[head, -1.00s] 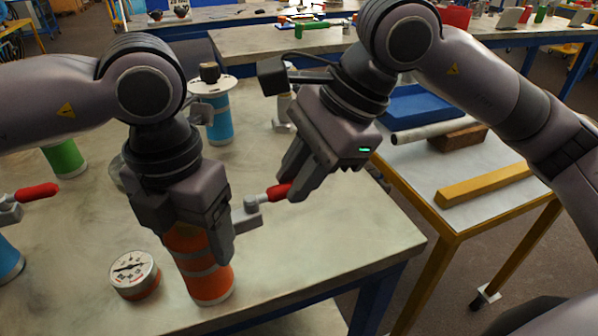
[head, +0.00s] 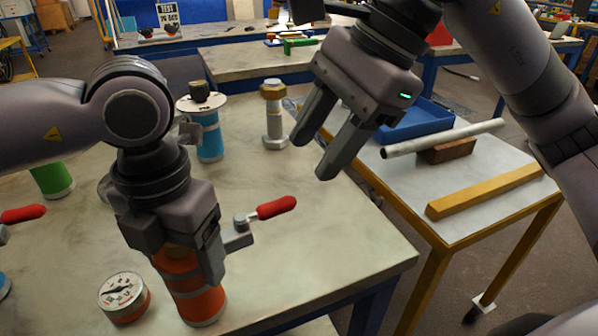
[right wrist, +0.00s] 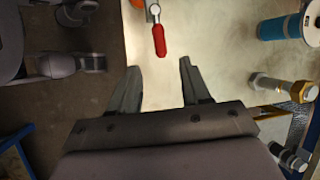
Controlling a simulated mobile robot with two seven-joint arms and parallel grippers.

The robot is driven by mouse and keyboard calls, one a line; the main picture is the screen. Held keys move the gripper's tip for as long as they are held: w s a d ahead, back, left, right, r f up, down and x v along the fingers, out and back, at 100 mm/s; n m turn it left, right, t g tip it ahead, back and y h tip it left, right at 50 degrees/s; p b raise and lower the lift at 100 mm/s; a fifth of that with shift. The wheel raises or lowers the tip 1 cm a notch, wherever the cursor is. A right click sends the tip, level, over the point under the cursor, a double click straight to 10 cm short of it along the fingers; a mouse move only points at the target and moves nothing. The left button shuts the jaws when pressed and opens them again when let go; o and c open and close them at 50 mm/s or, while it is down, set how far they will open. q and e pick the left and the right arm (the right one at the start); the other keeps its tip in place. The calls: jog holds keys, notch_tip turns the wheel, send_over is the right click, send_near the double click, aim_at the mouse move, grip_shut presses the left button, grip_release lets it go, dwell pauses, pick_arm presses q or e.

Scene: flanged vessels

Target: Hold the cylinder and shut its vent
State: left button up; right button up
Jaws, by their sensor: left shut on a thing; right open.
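The orange cylinder (head: 190,290) with grey bands stands upright near the front of the table. My left gripper (head: 196,262) is shut on its upper part from above and hides its top. The vent is a grey valve (head: 238,234) on the cylinder's right side, with a red handle (head: 277,207) pointing right and slightly up. The red handle also shows in the right wrist view (right wrist: 159,40), ahead of the fingers. My right gripper (head: 311,160) is open and empty, above and to the right of the handle, apart from it.
A blue cylinder (head: 208,135) and a large bolt (head: 274,115) stand farther back. A yellow-framed cart (head: 450,232) with a pipe and yellow bar is at right. The table's middle is clear.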

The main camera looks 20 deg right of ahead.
jog(key=v, duration=0.3)
jog(key=shift+s+d+r, duration=0.1)
jog(key=shift+d+r, duration=0.1)
jog(key=shift+r, duration=0.15)
dwell(1.3)
pick_arm(q)
jog(key=o, duration=1.6)
jog(key=shift+o, duration=0.2)
notch_tip(320, 180, up, 12)
jog(key=shift+f, duration=0.2)
jog(key=shift+r, duration=0.25)
